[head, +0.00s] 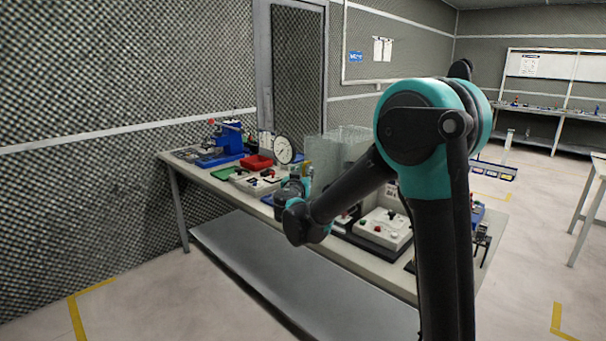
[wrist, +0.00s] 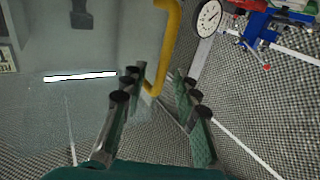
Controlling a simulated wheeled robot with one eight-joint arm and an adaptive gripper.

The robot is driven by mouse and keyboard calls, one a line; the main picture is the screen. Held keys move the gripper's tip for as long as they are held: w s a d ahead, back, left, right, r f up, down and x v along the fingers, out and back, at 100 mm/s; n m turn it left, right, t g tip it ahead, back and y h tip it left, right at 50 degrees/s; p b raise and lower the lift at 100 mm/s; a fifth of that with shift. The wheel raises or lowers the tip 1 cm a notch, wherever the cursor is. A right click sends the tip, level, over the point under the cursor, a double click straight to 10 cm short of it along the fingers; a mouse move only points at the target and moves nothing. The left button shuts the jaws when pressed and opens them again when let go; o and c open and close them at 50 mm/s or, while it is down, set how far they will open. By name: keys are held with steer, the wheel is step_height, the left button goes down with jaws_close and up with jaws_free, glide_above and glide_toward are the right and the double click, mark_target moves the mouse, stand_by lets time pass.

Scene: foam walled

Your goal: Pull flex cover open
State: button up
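The flex cover (head: 345,146) is a clear, see-through box-like cover on the workbench in the head view, partly hidden behind my arm. In the wrist view, its clear panel (wrist: 110,45) fills the left side. A yellow bent handle (wrist: 171,40) comes down from the top of the wrist view, and its lower end lies near the gap between my fingertips. My gripper (wrist: 159,82) is open, with one finger on each side of the handle's end. I cannot tell whether either finger touches it. In the head view my gripper (head: 304,172) is small beside the cover.
The workbench (head: 207,181) also carries a round dial gauge (head: 284,150), a red bin (head: 257,163), a blue vise-like device (head: 226,140) and a white control box (head: 384,229). A foam wall stands behind.

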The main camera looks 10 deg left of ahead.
steer(key=shift+c, duration=0.4)
jaws_close()
steer(key=s+d, duration=1.1)
steer(key=d, duration=0.3)
steer(key=shift+s+d, duration=0.2)
steer(key=shift+d, duration=0.05)
steer(key=shift+o, duration=0.4)
jaws_free()
steer(key=s, duration=1.2)
steer(key=shift+a, duration=0.45)
